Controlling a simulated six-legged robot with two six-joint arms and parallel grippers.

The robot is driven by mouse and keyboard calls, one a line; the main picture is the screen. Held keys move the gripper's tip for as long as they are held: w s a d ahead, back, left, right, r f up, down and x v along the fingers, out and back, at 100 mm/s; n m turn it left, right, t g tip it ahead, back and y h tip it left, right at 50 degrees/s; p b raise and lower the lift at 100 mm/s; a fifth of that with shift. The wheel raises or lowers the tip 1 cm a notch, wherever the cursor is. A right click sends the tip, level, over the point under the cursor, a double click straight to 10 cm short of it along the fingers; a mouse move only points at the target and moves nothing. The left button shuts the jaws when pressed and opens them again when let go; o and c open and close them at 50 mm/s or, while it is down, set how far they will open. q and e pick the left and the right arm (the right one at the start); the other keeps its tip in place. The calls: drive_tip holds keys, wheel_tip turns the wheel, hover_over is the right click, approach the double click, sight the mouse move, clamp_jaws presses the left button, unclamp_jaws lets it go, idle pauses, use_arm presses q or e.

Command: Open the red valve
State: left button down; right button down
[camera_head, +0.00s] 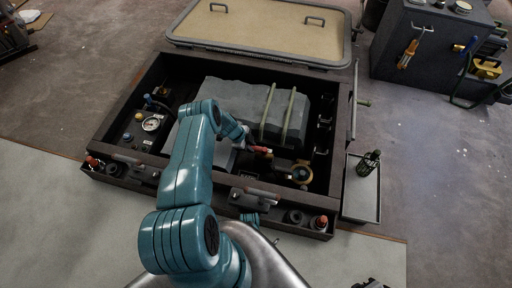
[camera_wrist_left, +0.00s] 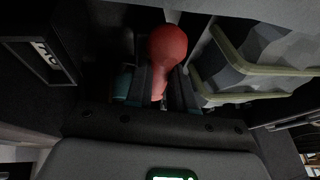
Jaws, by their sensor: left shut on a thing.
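The red valve's handle (camera_head: 262,149) shows as a small red piece inside the open dark box, beside the grey block. In the left wrist view the red handle (camera_wrist_left: 167,48) is large, with a rounded end and a narrower neck. My left gripper (camera_head: 248,143) reaches down into the box from the left. In the wrist view its fingers (camera_wrist_left: 164,88) are on both sides of the neck, shut on it. The valve body under the handle is mostly hidden. My right gripper does not show clearly in either view.
The dark box (camera_head: 121,108) has raised walls around the gripper. A grey block (camera_head: 237,95) with two straps lies close by. A pressure gauge (camera_head: 151,124) is at the left, and a brass round fitting (camera_head: 301,173) at the right. The lid (camera_head: 262,28) lies open behind.

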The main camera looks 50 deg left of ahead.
use_arm(q)
drive_tip(key=shift+a, duration=0.25)
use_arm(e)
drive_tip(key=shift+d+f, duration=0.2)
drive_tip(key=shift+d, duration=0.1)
use_arm(q)
drive_tip(key=shift+r, duration=0.1)
drive_tip(key=shift+a, duration=0.1)
drive_tip(key=c, duration=1.2)
unclamp_jaws()
drive_tip(key=shift+o, duration=1.1)
